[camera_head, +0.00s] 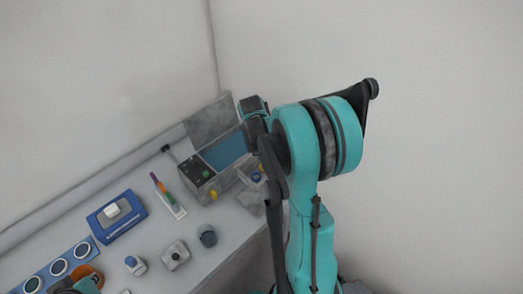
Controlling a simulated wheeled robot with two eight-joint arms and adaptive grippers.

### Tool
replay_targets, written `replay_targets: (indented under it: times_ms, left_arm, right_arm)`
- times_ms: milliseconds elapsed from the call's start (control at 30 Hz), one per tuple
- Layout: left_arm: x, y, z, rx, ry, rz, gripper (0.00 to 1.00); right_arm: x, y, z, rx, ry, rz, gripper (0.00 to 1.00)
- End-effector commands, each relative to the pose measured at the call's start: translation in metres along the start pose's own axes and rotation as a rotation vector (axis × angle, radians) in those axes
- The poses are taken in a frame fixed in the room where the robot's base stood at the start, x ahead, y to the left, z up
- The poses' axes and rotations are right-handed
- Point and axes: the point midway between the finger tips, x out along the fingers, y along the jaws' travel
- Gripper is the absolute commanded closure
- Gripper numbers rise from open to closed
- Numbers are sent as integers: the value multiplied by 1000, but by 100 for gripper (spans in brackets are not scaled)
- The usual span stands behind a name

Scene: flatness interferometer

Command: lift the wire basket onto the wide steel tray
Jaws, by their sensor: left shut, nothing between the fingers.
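I cannot make out a wire basket or a wide steel tray for certain in the head view. A small grey metal piece (250,178) beside the open instrument case is partly hidden by my large teal arm. My left gripper (66,290) shows only in part at the bottom left edge, shut and empty, close to a round orange item (90,275). My right gripper is not in view.
Walls stand behind.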

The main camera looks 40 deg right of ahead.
Motion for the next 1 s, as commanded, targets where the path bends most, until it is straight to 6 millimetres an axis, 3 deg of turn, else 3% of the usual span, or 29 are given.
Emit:
replay_targets:
  times_ms: [1000]
  left_arm:
    - [54, 0, 38, 0, 0, 0, 100]
  right_arm:
    - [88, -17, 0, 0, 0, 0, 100]
